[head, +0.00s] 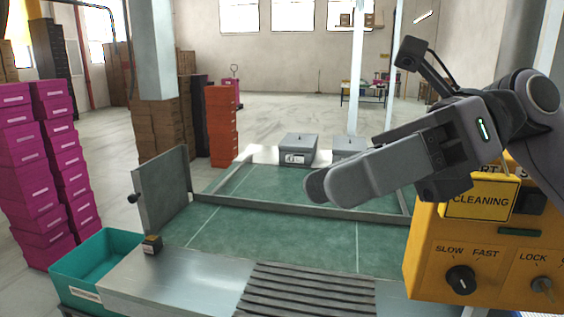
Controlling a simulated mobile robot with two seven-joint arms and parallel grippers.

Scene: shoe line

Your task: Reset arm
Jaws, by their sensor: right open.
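My right gripper (318,186) is in the head view, with its arm coming in from the right. It hangs in the air in front of the yellow control box and over the green conveyor surface (275,240). Its fingers point left and are seen from the side, one largely behind the other. The jaws are open and nothing shows between them. My left gripper is not in view.
The yellow control box (430,268) with knobs and a "CLEANING" sign (481,204) stands close at right. A teal bin (75,285) sits at lower left. Grey lidded boxes (298,147) stand at the back. Pink box stacks (28,180) line the left.

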